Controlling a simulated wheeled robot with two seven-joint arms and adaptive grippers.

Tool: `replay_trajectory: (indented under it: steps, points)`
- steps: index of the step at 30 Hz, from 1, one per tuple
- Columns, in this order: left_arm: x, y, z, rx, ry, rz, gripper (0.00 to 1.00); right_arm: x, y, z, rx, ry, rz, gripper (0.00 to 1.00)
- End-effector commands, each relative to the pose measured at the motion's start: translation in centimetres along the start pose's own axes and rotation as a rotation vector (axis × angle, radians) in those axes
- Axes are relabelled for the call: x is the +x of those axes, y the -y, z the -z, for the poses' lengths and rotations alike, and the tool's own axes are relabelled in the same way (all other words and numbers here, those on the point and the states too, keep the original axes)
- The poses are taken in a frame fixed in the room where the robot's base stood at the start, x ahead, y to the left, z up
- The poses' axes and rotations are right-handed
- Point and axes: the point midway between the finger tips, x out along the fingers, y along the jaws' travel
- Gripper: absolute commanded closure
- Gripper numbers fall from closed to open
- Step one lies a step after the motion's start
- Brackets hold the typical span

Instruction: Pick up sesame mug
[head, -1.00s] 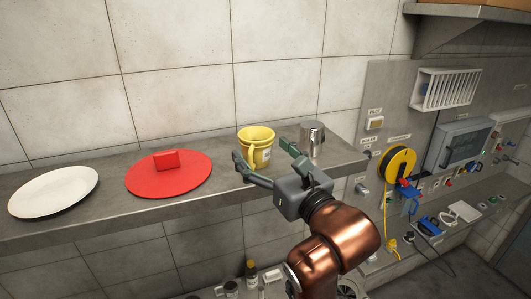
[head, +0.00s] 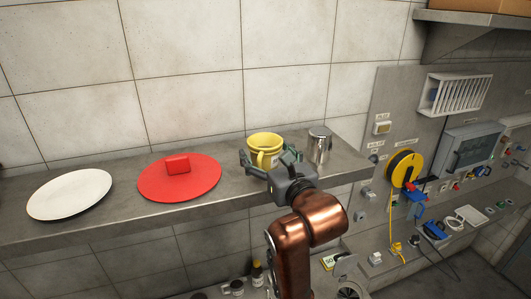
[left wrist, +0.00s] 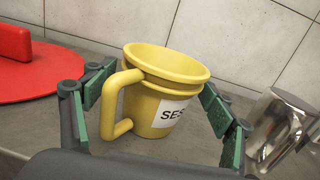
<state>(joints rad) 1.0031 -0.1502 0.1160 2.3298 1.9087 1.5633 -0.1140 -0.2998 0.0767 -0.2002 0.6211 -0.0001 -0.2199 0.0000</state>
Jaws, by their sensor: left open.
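The sesame mug is a yellow mug (head: 265,143) standing upright on the grey shelf (head: 225,199) in the head view. In the left wrist view the mug (left wrist: 160,85) shows a white label reading "SES", with its handle toward the camera at the left. My left gripper (head: 270,160) is open, with its fingers on either side of the mug. In the left wrist view the green finger pads of the gripper (left wrist: 158,110) flank the mug, the right pad very close to its wall. I cannot tell whether they touch. My right gripper is not in view.
A metal cup (head: 319,146) stands close to the right of the mug. A red disc (head: 200,185) with a red block-like handle and a white plate (head: 69,194) lie to the left. A tiled wall (head: 190,70) rises behind the shelf.

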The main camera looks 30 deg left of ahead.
Motion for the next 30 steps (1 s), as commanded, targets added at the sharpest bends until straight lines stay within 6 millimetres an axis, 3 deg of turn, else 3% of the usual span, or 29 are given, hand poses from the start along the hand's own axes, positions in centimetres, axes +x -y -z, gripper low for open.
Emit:
replay_trajectory:
  steps: [24,30]
  points:
    - [-0.07,0.0,-0.04,0.0,0.001,0.0,0.76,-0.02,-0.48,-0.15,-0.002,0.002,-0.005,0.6]
    - [-0.08,0.0,-0.07,0.0,0.001,0.0,0.77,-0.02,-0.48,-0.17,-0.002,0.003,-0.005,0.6]
